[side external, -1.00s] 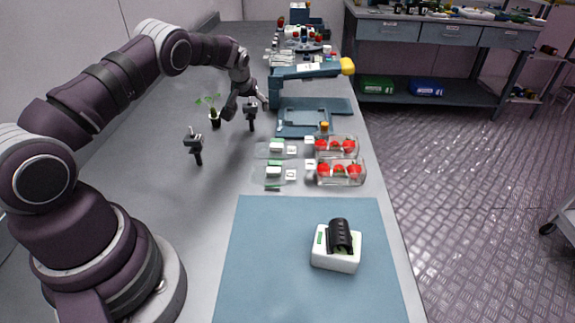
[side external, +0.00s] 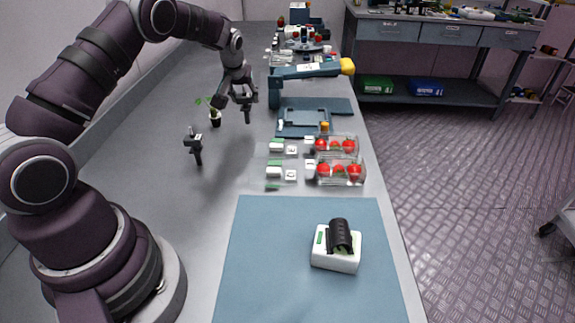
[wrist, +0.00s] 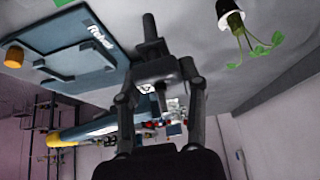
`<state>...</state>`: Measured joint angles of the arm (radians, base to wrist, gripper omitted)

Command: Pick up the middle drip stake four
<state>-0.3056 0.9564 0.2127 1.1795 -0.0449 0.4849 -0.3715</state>
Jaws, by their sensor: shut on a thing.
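A dark drip stake (side external: 247,114) hangs upright from my gripper (side external: 243,95) in the side view, and its lower end appears clear of the bench. In the wrist view the stake (wrist: 152,50) sits between the fingers of my gripper (wrist: 158,88), which is shut on its broad head. A second dark stake (side external: 196,150) stands upright on the grey bench, nearer the camera and to the left. No other stake can be made out.
A small potted seedling (side external: 215,119) stands just left of the held stake. To the right are a blue-grey tray (side external: 283,131) and clear boxes of red berries (side external: 360,174). A blue mat (side external: 255,270) carries a white device (side external: 335,260). The bench around the second stake is clear.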

